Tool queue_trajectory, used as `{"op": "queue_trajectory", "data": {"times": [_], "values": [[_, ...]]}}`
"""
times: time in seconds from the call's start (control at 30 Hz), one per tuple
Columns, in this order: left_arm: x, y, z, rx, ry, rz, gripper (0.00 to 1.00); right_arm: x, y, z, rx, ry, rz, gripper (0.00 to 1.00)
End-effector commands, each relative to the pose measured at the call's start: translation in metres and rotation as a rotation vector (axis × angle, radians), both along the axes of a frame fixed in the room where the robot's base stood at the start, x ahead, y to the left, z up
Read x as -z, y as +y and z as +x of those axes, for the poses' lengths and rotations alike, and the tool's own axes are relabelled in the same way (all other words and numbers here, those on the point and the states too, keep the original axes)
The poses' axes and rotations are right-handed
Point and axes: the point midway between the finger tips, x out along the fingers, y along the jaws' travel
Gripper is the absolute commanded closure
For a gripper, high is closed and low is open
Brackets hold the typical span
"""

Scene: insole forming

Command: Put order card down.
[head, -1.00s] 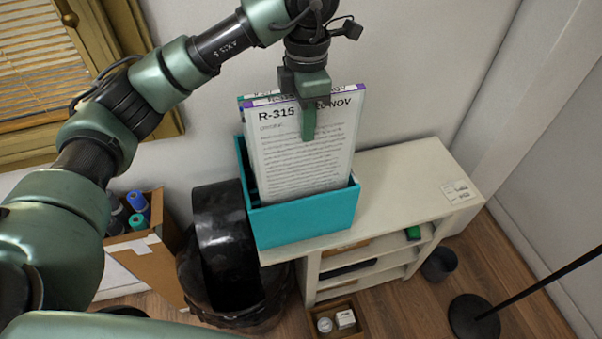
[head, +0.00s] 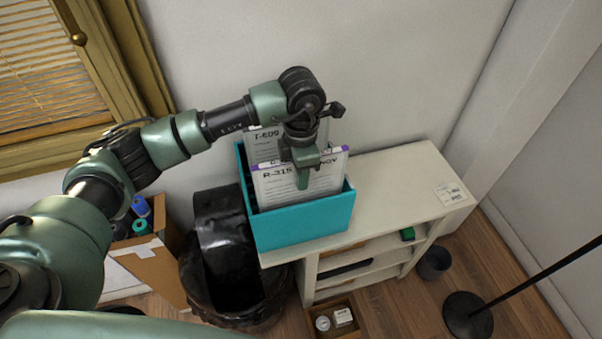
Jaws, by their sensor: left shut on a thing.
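The order card (head: 318,180), white with a purple top edge and marked R-315, stands upright with its lower part inside the teal box (head: 305,222). My left gripper (head: 303,176) comes down from above and is shut on the card's top edge. Another card (head: 262,142), marked T-609, stands behind it in the box. The lower part of the order card is hidden by the box's front wall. My right gripper is not in view.
The box stands on a white shelf unit (head: 402,187), whose top is clear to the right except for a small label (head: 451,194). A black bin (head: 228,255) and a cardboard box (head: 150,262) stand at left. A lamp stand (head: 468,315) is at lower right.

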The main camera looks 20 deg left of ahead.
Motion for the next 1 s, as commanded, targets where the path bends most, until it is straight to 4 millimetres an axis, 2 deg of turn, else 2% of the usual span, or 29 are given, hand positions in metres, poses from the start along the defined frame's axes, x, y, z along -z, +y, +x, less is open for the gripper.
{"op": "queue_trajectory", "data": {"times": [0.2, 0.23, 0.3, 0.7, 0.73, 0.87, 1.0], "values": [[0.004, 0.000, 0.000, 0.000, -0.001, 0.000, 1.00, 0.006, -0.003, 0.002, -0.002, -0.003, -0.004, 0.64], [0.003, 0.000, 0.000, 0.000, -0.001, -0.001, 0.78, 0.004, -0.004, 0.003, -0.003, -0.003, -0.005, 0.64], [0.002, 0.000, 0.000, 0.000, 0.000, 0.000, 0.65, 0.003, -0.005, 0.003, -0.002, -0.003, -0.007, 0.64], [-0.003, 0.000, 0.000, 0.000, -0.001, -0.001, 0.65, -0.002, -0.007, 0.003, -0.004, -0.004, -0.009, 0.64], [-0.005, 0.000, 0.001, 0.000, -0.003, -0.001, 0.65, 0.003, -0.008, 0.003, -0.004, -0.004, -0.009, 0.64], [-0.026, 0.000, 0.001, 0.001, -0.006, -0.002, 0.65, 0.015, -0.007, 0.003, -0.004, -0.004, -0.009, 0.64], [-0.057, -0.001, 0.002, 0.000, -0.008, -0.002, 0.65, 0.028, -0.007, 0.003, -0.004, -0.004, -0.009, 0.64]]}}
